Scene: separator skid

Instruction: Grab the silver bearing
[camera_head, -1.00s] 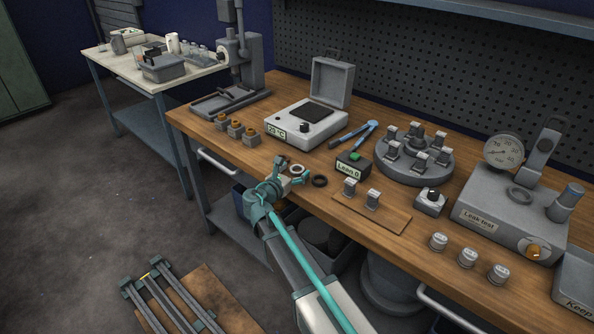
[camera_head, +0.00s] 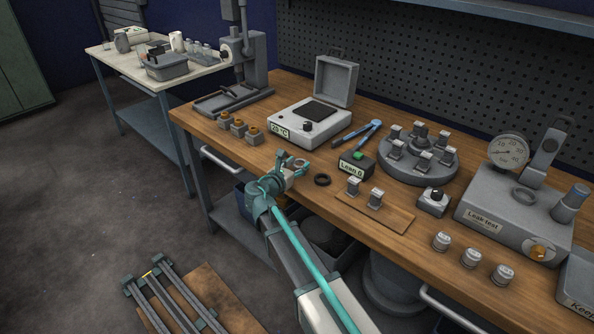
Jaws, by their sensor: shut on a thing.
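The silver bearing (camera_head: 301,163) is a small light ring at the front edge of the wooden workbench, left of a black ring (camera_head: 322,180). My gripper (camera_head: 293,162), with teal fingers, is at the silver bearing and shut on it. The fingers and wrist cover part of the ring, so its contact with the bench cannot be made out.
A scale-like device (camera_head: 308,123) with a raised lid stands behind. Several orange-topped blocks (camera_head: 238,127) sit left. A board (camera_head: 372,208) with two clamps lies right.

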